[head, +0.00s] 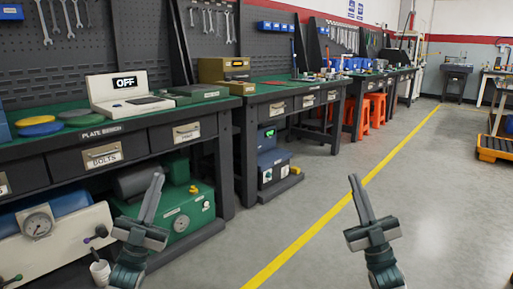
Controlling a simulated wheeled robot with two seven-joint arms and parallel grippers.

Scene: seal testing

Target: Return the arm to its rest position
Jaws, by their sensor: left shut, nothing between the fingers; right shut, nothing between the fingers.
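My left gripper (153,199) is at the lower left, pointing up, with its fingers shut and empty. It shows in front of a green machine (190,208) under the bench and appears apart from it. My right gripper (359,197) is at the lower right, also pointing up, shut and empty. It shows over the open grey floor, partly across the yellow line. Neither gripper appears to touch anything.
A workbench (180,118) with drawers runs along the left, carrying a white device (128,93) reading "OFF" and coloured plates (41,129). A gauge machine (60,245) stands below. Orange stools (374,108) are further back.

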